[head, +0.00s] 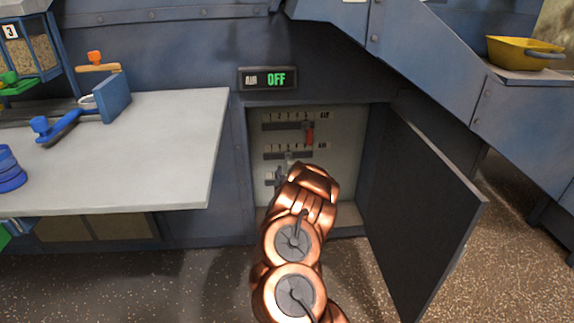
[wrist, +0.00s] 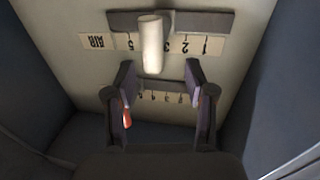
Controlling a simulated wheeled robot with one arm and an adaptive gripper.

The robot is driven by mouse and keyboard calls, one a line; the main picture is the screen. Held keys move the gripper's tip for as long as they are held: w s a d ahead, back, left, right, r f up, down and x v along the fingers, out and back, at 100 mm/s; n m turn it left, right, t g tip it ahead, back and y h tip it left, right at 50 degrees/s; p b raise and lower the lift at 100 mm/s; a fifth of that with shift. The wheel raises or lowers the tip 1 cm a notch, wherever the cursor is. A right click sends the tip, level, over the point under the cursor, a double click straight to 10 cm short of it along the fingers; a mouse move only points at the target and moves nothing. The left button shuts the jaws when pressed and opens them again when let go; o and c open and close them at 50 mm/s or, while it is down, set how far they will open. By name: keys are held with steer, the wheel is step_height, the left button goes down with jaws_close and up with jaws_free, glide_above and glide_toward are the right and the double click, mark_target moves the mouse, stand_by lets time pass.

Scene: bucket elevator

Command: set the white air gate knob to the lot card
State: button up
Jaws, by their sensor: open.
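The white air gate knob (wrist: 152,44) sticks out of a dark slot in the wrist view, around the middle of its numbered scale and hiding part of it. In the head view my arm mostly hides the gripper. A white card reading 3 (head: 10,31) is on the grain bin at upper left; I cannot tell whether it is the lot card.
A red knob (head: 309,134) sits on the upper scale, near its right end. The cabinet door (head: 418,210) stands open at the right. A light worktop (head: 150,150) lies left of the cabinet.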

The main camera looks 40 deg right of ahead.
mark_target(289, 167)
steer(key=b+x, duration=0.1)
steer(key=x, duration=0.2)
steer(key=shift+d+f, duration=0.1)
steer(key=shift+d, duration=0.05)
steer(key=shift+b+x, duration=1)
steer(key=shift+x, duration=0.95)
steer(key=shift+c, duration=0.3)
jaws_close()
